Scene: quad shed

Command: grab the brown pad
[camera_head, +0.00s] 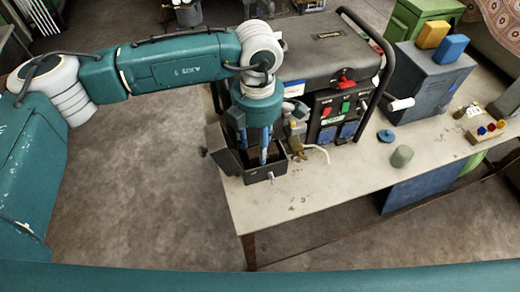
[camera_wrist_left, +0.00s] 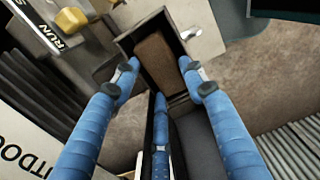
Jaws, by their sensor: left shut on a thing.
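The brown pad (camera_wrist_left: 153,60) lies inside a narrow, dark open-topped box (camera_wrist_left: 128,40) in the left wrist view. The same box (camera_head: 262,177) stands at the left end of the pale table in the head view, where I cannot make out the pad. My left gripper (camera_head: 254,158) points down into the box from above. In the left wrist view its blue fingers (camera_wrist_left: 157,68) come in on both sides of the pad and are shut on it. The exact contact is partly hidden by the fingertips. My right gripper is not in view.
A dark generator (camera_head: 325,75) with a tubular frame stands right behind the box. A grey-blue metal case (camera_head: 430,85) carries yellow and blue blocks. A grey-green cylinder (camera_head: 401,156) and a blue disc (camera_head: 386,136) sit farther right. The table front (camera_head: 320,190) is mostly clear.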

